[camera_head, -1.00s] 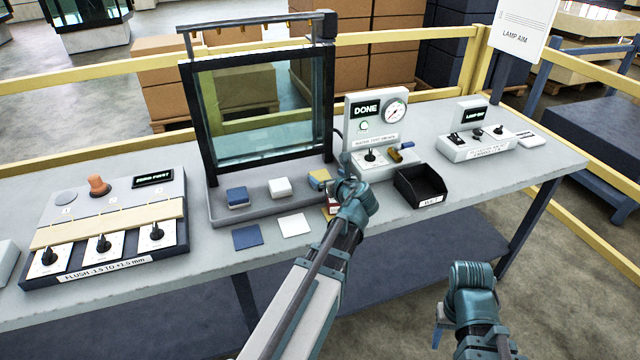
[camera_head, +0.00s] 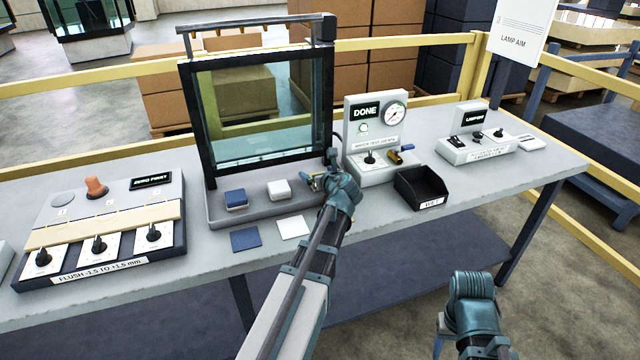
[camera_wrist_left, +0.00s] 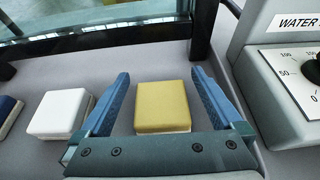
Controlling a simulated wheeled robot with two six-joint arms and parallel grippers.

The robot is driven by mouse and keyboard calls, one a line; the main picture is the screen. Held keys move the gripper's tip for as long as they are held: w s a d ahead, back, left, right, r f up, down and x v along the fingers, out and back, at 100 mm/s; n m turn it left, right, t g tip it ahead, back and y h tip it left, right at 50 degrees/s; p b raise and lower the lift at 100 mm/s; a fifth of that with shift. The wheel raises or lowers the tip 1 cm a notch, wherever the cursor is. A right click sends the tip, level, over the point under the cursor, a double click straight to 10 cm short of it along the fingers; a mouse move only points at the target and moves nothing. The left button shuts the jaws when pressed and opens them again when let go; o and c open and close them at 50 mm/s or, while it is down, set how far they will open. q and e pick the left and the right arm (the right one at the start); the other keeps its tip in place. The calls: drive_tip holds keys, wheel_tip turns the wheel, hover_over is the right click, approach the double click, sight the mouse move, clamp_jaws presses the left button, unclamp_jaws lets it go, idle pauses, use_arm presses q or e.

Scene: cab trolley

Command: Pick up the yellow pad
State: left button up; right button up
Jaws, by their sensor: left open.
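The yellow pad (camera_wrist_left: 163,104) is a small block lying on the grey ledge, seen whole in the left wrist view. In the head view it is mostly hidden behind my left gripper (camera_head: 322,180). In the wrist view my left gripper (camera_wrist_left: 160,80) is open, with one blue finger on each side of the pad. Gaps show between pad and fingers, so it is not gripped. My right arm hangs in front of the table, and its gripper (camera_head: 439,335) shows only in part.
A white pad (camera_wrist_left: 62,112) lies left of the left finger, with a blue pad (camera_head: 236,198) beyond. The glass frame (camera_head: 262,165) stands behind the ledge. The gauge box (camera_head: 380,168) and black bin (camera_head: 421,187) stand to the right.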

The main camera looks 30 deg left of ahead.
use_arm(q)
drive_tip(key=shift+s+a+f, duration=0.15)
drive_tip(key=shift+f, duration=0.15)
drive_tip(key=c, duration=1.3)
drive_tip(key=shift+r, duration=0.15)
drive_tip(key=shift+w+a+r+p, duration=0.1)
drive_tip(key=shift+w+r+p, duration=0.1)
drive_tip(key=shift+r+p, duration=0.45)
wheel_tip(320, 180, up, 8)
drive_tip(key=p, duration=0.9)
drive_tip(key=shift+w+r, duration=0.1)
drive_tip(key=shift+r, duration=0.1)
